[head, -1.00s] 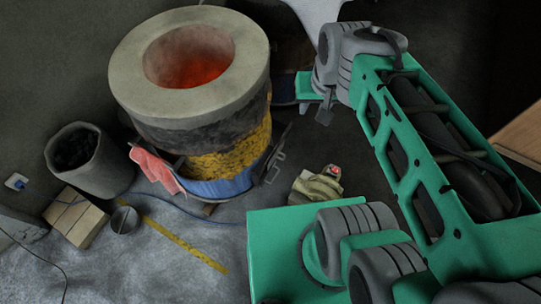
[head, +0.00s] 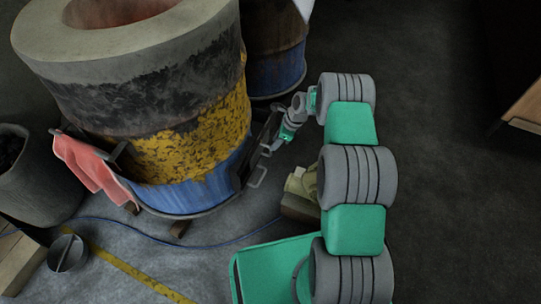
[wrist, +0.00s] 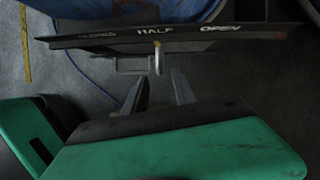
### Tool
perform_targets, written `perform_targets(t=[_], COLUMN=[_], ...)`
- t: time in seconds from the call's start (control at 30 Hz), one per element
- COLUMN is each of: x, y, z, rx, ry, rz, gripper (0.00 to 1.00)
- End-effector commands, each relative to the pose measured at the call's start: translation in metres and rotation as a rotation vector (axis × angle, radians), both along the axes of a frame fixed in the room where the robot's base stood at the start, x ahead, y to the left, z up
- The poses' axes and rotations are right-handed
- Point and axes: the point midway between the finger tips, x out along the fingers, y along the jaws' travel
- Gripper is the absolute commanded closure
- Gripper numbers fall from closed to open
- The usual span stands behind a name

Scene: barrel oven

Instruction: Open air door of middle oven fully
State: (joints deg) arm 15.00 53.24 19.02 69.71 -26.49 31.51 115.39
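The barrel oven (head: 190,130), with its yellow and blue painted drum, stands at left in the head view. A dark scale plate (wrist: 110,42) lettered "HALF" and "OPEN", with a dim word at left, spans the wrist view. A grey handle (wrist: 134,66) juts below it, with a yellow mark at its base near "HALF". The handle also shows on the oven's right side in the head view (head: 257,178). My gripper (wrist: 159,77) is open, its fingers apart and pointing at the plate. The handle's right end lies near the gap between the fingertips; contact cannot be told.
A second blue barrel (head: 277,62) stands behind the oven. A pink cloth (head: 88,165) hangs on the oven's left side. A beige object (head: 302,184) sits on the floor beside my arm. A blue cable (head: 235,243) crosses the floor. Floor at right (head: 450,190) is clear.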

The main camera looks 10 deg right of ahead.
Motion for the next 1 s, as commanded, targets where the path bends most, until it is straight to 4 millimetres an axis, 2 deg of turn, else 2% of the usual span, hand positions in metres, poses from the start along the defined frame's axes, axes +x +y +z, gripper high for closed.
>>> perform_targets(t=[0.03,0.1,0.3,0.63,1.0], x=[0.0,0.003,0.008,0.009,0.008], y=[0.004,0.009,0.02,0.022,0.022], z=[-0.013,-0.027,-0.054,-0.057,-0.057], rx=[0.0,-0.001,-0.002,-0.002,-0.001], ry=[0.003,0.003,0.001,0.001,0.001], rz=[0.001,0.003,0.003,0.003,0.004], gripper=[0.68,0.68,0.68,0.68,0.99])
